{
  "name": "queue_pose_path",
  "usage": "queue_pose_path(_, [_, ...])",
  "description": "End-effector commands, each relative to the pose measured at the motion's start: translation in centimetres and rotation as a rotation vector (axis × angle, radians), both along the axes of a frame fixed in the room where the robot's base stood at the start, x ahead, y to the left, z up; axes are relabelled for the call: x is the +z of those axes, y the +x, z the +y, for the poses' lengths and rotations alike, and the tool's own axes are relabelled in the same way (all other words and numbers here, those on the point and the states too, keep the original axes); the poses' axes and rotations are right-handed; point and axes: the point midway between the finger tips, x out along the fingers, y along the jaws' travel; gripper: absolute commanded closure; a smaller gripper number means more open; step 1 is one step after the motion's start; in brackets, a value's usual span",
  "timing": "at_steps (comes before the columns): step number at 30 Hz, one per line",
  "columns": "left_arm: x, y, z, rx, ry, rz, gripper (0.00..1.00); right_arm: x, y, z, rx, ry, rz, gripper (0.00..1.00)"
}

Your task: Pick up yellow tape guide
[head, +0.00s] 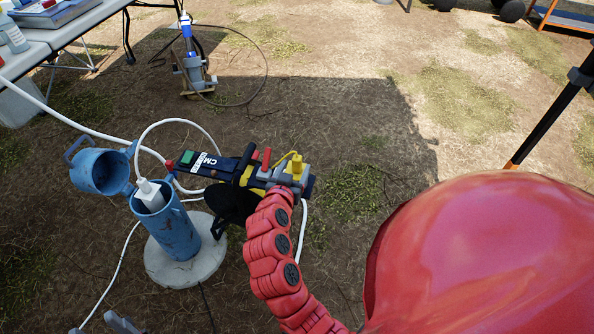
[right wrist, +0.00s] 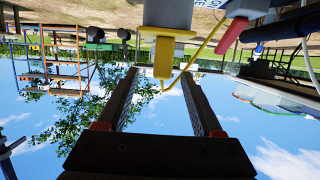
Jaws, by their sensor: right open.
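The yellow tape guide (head: 297,164) shows at the right end of a dark blue and yellow meter (head: 215,164) in the head view. It also shows at upper centre in the right wrist view (right wrist: 163,57), as a yellow block with a thin bent yellow rod. My right gripper (right wrist: 159,76) is open, with one dark finger on each side of the yellow block near the fingertips. A gap shows on both sides, and I cannot tell how deep the block sits. In the head view, my red right arm hides most of this gripper.
A blue well casing (head: 170,232) with its lid (head: 100,172) open stands on a round concrete pad (head: 160,268) at left. White tubing loops around it. A table (head: 75,30) is at upper left, and a pump on a stand (head: 193,72) is behind. Bare ground lies beyond the meter.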

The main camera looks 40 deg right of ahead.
Motion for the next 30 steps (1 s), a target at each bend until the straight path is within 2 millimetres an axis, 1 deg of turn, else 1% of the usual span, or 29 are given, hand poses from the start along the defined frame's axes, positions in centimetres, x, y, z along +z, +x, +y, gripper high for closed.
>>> queue_pose_path(1, [-0.3, 0.0, 0.0, 0.000, 0.000, 0.000, 0.50, -0.2, 0.5, -0.7, -0.004, 0.000, -0.004, 0.32])
queue_pose_path(3, [-0.4, 0.0, 0.0, 0.000, 0.000, 0.000, 0.50, -0.4, 1.1, -1.3, -0.002, 0.000, -0.005, 0.32])
queue_pose_path(8, [-0.5, 0.0, 0.0, 0.000, 0.000, 0.000, 0.50, -0.8, 1.7, -2.0, -0.002, -0.001, 0.000, 0.32])
queue_pose_path(14, [-1.5, 0.0, 0.0, 0.000, 0.000, 0.000, 0.50, -1.8, 3.8, -4.0, -0.002, -0.001, -0.005, 0.32])
queue_pose_path(18, [-1.7, 0.0, 0.0, 0.000, 0.000, 0.000, 0.50, -2.3, 4.8, -5.2, -0.001, -0.002, 0.000, 0.32])
queue_pose_path(26, [-1.6, 0.0, 0.0, 0.000, 0.000, 0.000, 0.50, -2.2, 5.0, -5.3, 0.002, -0.002, -0.001, 0.32])
queue_pose_path(30, [-1.6, 0.0, 0.0, 0.000, 0.000, 0.000, 0.50, -2.2, 5.0, -5.3, 0.002, -0.002, -0.001, 0.58])
